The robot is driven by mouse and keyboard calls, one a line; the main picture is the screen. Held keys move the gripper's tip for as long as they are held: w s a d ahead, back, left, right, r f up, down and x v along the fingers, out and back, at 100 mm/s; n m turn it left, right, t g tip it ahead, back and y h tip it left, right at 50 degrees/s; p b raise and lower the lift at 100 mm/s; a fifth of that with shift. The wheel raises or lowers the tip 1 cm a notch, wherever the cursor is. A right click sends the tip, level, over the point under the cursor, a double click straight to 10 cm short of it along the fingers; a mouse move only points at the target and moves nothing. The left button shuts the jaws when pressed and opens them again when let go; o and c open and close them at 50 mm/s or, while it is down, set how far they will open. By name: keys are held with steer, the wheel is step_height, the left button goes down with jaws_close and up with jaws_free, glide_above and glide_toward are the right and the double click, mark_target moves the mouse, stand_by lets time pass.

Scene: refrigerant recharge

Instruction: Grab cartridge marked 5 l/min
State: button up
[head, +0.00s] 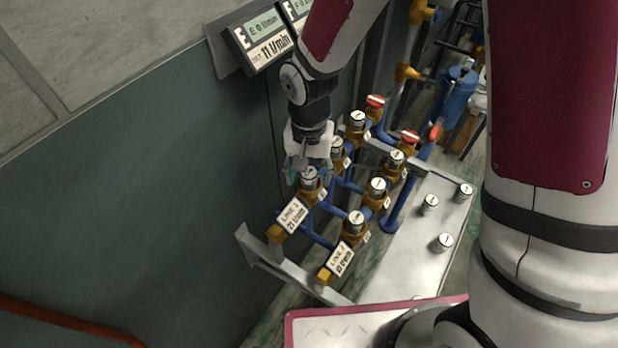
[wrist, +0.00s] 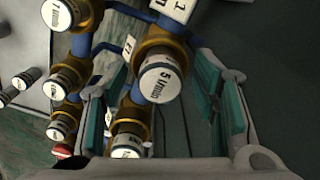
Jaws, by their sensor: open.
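The cartridge marked 5 l/min (wrist: 160,82) is a silver cylinder with a white label top, seated upright in a brass fitting. In the wrist view it shows between the two teal-padded fingers of my gripper (wrist: 165,105), with gaps on both sides. In the head view my gripper (head: 308,170) is open and points down over the front cartridge of line 1 (head: 309,181), which appears to be the same one. That cartridge's label is not readable there. Whether the fingers reach down alongside its body is hard to tell.
More capped cartridges stand in the line 1 and line 2 (head: 354,222) rows, close beside my gripper. Several loose cartridges (head: 429,203) stand on the pale bench (head: 410,262) at right. Blue pipes and red-topped valves (head: 375,102) lie behind. A green wall (head: 170,190) is at left.

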steer(key=shift+c, duration=0.3)
jaws_close()
steer(key=shift+r, duration=0.1)
